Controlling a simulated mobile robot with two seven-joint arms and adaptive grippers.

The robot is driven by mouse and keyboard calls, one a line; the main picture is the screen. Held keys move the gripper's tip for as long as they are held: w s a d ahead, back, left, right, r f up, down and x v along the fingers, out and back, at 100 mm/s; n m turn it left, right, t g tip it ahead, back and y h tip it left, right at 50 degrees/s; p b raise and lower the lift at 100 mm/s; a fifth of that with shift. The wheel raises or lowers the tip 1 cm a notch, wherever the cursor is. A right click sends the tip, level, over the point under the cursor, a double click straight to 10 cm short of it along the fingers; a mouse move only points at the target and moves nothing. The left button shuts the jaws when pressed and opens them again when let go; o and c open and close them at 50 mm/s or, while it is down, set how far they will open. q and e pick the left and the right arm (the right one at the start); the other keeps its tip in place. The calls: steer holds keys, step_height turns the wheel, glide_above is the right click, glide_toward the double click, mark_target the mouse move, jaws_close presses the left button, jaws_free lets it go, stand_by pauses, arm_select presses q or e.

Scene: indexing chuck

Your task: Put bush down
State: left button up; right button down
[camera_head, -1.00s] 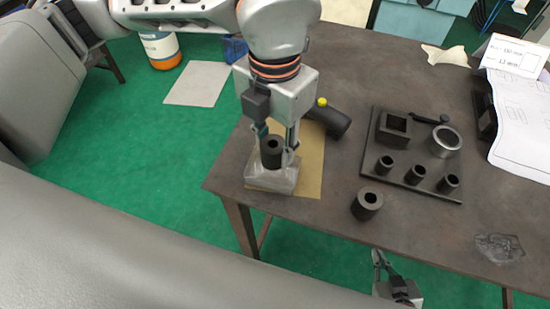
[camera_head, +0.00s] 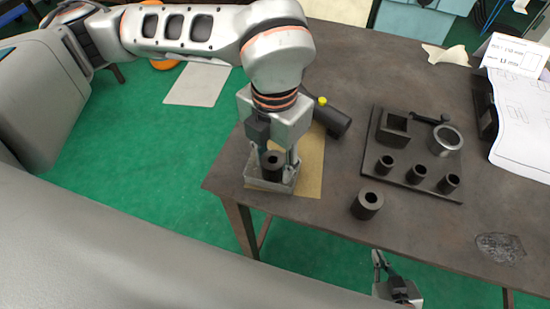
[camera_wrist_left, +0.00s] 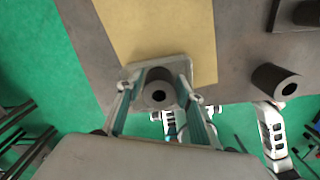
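The bush (camera_head: 272,167), a dark hollow cylinder, stands upright in the shallow grey tray (camera_head: 258,184) at the table's near left corner. My left gripper (camera_head: 275,160) points down with a finger on either side of the bush and appears shut on it. The bush also shows between the fingers in the left wrist view (camera_wrist_left: 158,90), its hole facing the camera. The bush's base is hidden by the tray wall, so contact with the tray floor cannot be told. My right gripper (camera_head: 385,270) is low, beyond the table's front edge; its finger opening is unclear.
A second dark bush (camera_head: 367,205) stands on the table to the right. Behind it is a dark plate (camera_head: 425,188) with several sockets and a metal ring (camera_head: 445,140). A dark cylinder with a yellow knob (camera_head: 332,121) lies behind the tray. The front right tabletop is mostly clear.

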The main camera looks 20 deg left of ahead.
arm_select(q)
steer(key=shift+r, duration=0.1)
steer(key=shift+r, duration=0.15)
step_height(320, 180, up, 12)
stand_by(0.5)
stand_by(0.5)
